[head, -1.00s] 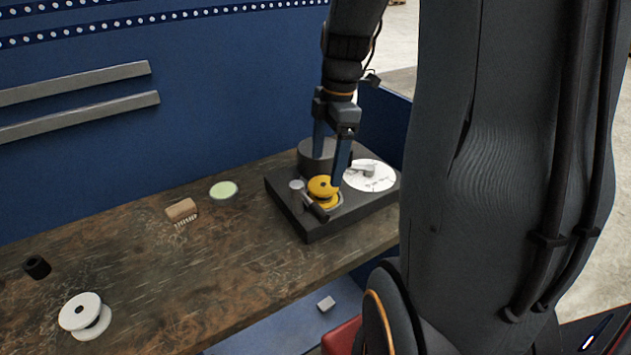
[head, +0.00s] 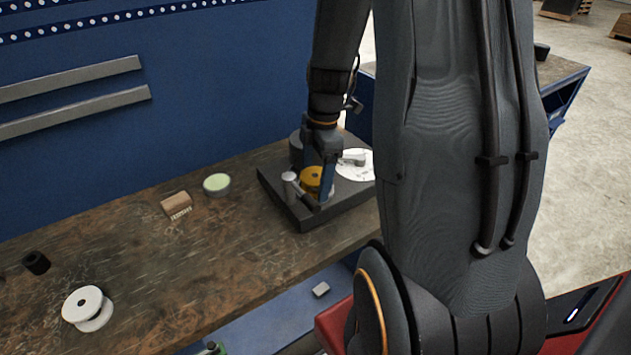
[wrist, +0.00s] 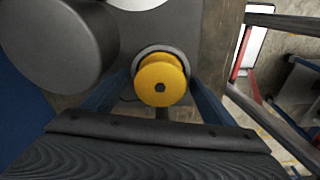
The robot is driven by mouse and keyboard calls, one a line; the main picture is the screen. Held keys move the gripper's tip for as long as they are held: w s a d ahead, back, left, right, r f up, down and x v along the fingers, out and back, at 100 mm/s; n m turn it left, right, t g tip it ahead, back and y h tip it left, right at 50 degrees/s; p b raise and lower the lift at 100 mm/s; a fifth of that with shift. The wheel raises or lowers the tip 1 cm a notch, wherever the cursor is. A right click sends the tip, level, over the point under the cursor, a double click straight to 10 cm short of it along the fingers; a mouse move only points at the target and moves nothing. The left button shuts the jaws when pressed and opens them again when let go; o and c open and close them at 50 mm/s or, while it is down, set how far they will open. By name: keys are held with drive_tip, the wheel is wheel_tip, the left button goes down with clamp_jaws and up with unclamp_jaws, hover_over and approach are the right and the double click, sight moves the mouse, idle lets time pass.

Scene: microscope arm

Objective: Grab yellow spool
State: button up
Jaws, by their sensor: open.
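The yellow spool (head: 311,178) stands on a dark square base (head: 340,205) at the far right end of the bench. In the wrist view the spool (wrist: 160,82) sits in a pale ring, its round flange with a dark centre hole facing the camera. My gripper (head: 316,187) is low over the spool with its blue fingers apart. In the wrist view one finger (wrist: 112,88) is left of the spool and the other (wrist: 208,98) is right of it. A gap shows between the spool and each finger. In the head view a finger hides part of the spool.
A dark grey cylinder (wrist: 60,45) stands close beside the spool. A white disc (head: 358,166) and a grey-headed lever (head: 290,178) are also on the base.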

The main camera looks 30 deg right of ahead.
drive_tip(key=c, duration=1.3)
drive_tip(key=shift+o, duration=0.2)
drive_tip(key=shift+r, duration=0.1)
